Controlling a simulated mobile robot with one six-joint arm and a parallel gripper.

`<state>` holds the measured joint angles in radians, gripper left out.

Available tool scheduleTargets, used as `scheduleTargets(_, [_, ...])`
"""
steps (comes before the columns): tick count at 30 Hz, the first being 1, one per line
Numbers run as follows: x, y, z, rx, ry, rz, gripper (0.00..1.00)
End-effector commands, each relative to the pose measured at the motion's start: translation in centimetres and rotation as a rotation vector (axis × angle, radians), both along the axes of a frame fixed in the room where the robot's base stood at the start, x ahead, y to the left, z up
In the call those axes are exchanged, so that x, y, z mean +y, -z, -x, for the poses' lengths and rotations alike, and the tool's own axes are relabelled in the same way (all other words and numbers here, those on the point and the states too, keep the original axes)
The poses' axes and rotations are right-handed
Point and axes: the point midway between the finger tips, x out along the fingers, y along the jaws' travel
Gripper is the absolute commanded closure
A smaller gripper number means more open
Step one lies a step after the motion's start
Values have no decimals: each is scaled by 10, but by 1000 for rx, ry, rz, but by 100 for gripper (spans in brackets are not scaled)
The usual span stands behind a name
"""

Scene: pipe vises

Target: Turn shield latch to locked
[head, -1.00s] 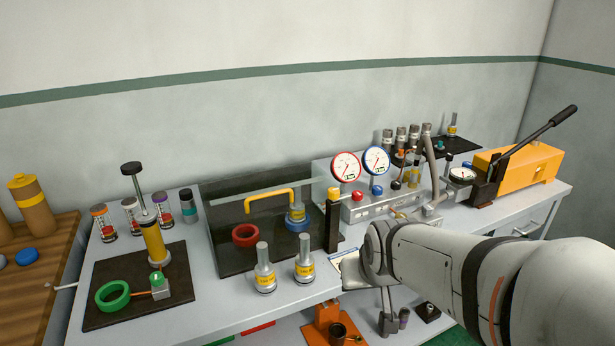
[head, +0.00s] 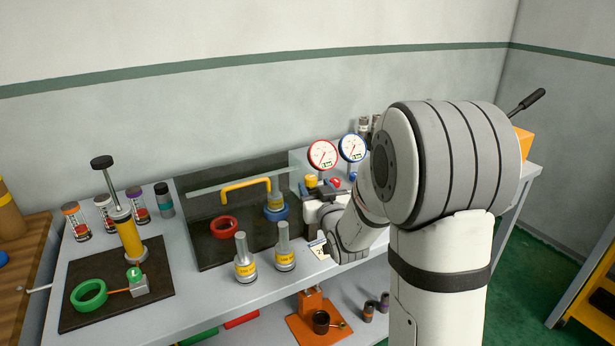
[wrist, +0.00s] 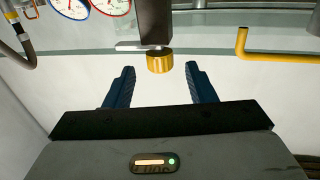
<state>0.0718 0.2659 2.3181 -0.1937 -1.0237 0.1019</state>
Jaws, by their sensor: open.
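The shield latch shows as a yellow knob (head: 311,180) at the right end of the clear shield (head: 215,192), which carries a yellow bar handle (head: 246,187). In the wrist view the yellow knob (wrist: 160,62) sits on a dark post, with a thin light bar beside it. My gripper (wrist: 161,70) is open; its two blue fingers point at the knob, one on each side, with visible gaps. In the head view my gripper (head: 313,190) is at the latch, and its body hides the post below the knob.
Two steel cylinders with yellow bands (head: 284,250) stand left of my gripper near the bench edge. Red (head: 322,155) and blue (head: 352,148) gauges stand behind it to the right. Red and blue rings lie behind the shield. My arm hides much of the bench's right side.

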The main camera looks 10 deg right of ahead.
Motion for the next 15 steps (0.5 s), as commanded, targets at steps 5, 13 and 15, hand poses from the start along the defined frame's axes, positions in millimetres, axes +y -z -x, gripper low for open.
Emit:
scheduleTargets(5, [3,-1,-30,1,-1,0,50])
scheduleTargets(13, [5,-1,-58,2,0,0,50])
scheduleTargets(15, [6,-1,-61,1,1,0,50])
